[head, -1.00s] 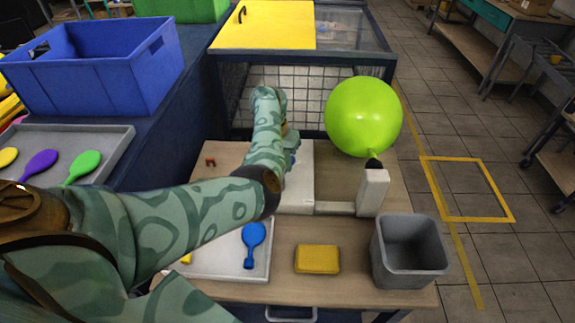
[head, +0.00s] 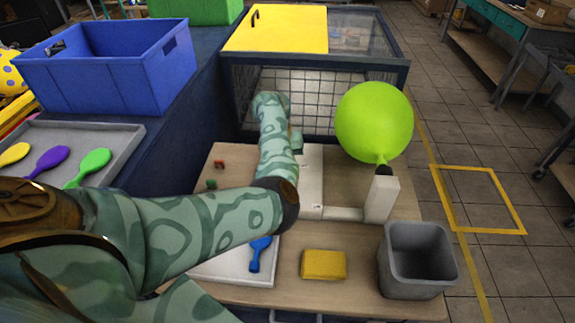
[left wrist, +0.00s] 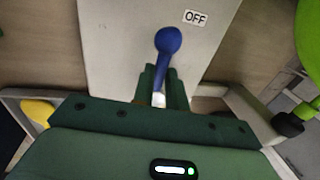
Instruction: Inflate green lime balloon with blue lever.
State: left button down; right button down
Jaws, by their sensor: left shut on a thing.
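The lime green balloon (head: 374,121) is round and inflated. It sits on the dark nozzle (head: 384,169) of the white machine's post (head: 382,197). Its edge also shows at the right of the left wrist view (left wrist: 308,42). The blue lever (left wrist: 168,42) has a round knob and stands on the white machine body (left wrist: 115,45), beside an OFF label (left wrist: 195,17). My left gripper (left wrist: 163,84) is shut on the lever's lower shaft, below the knob. In the head view my left arm hides the lever and most of the gripper. My right gripper is not in view.
A grey bin (head: 385,262), a yellow block (head: 324,265) and a white tray (head: 225,270) with a blue flat balloon (head: 260,254) are on the near table. A blue crate (head: 95,85) and a grey tray (head: 115,137) with flat balloons are at left. A wire-fronted box (head: 375,70) stands behind.

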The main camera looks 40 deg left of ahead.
pick_arm(q)
jog(key=c, duration=1.4)
grip_release()
jog(key=p+v, duration=0.5)
jog(key=v, duration=1.1)
jog(key=shift+r+p, duration=0.15)
jog(key=shift+p, duration=0.25)
